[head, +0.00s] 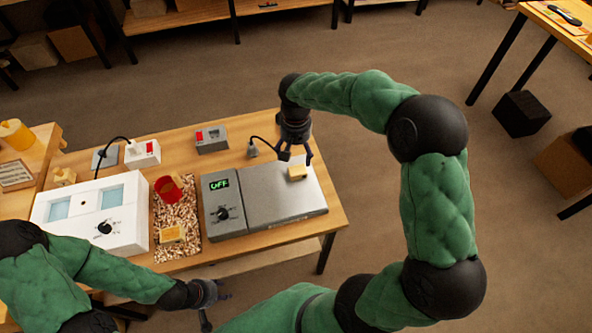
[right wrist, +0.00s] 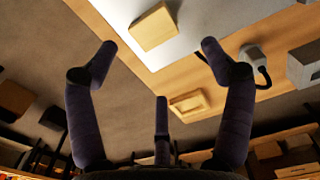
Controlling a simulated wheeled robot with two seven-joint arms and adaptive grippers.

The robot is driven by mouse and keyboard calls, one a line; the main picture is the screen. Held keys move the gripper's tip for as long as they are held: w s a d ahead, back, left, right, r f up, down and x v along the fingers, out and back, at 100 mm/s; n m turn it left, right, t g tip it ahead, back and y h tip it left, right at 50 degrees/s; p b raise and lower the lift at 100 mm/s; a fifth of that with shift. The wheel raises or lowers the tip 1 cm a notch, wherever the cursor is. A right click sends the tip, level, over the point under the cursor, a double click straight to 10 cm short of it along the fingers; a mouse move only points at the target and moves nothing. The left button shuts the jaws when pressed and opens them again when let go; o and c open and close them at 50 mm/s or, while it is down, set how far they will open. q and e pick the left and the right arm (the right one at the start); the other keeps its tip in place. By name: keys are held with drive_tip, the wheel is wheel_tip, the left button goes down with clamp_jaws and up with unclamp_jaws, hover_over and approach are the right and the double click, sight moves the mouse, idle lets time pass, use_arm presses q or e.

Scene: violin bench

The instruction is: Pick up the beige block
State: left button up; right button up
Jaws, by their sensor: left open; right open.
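The beige block (head: 297,172) sits on the right part of the grey top plate of the hotplate device (head: 265,203), whose display reads "OFF". My right gripper (head: 297,157) is open and points down just above and behind the block. In the right wrist view the block (right wrist: 153,27) lies beyond the open fingertips (right wrist: 158,52), apart from them, with nothing between the fingers. My left gripper (head: 214,308) is open and empty in front of the table's front edge, low in the head view.
A tray of wood chips (head: 176,244) holds a red cup (head: 168,188) and a yellowish block (head: 172,234). A white device (head: 130,215) stands left. Small boxes (head: 211,139) and a cable (head: 265,141) lie behind. Another beige piece (right wrist: 190,103) lies on the wood in the wrist view.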

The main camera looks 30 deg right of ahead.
sight(298, 170)
wheel_tip(298, 170, down, 3)
drive_tip(key=shift+f+b, duration=0.1)
drive_tip(key=shift+b, duration=0.25)
drive_tip(key=f+b, duration=0.1)
drive_tip(key=f, duration=0.1)
drive_tip(key=s+f+b, duration=0.1)
drive_tip(key=f, duration=0.1)
drive_tip(key=shift+f, duration=0.5)
drive_tip(key=c, duration=1.2)
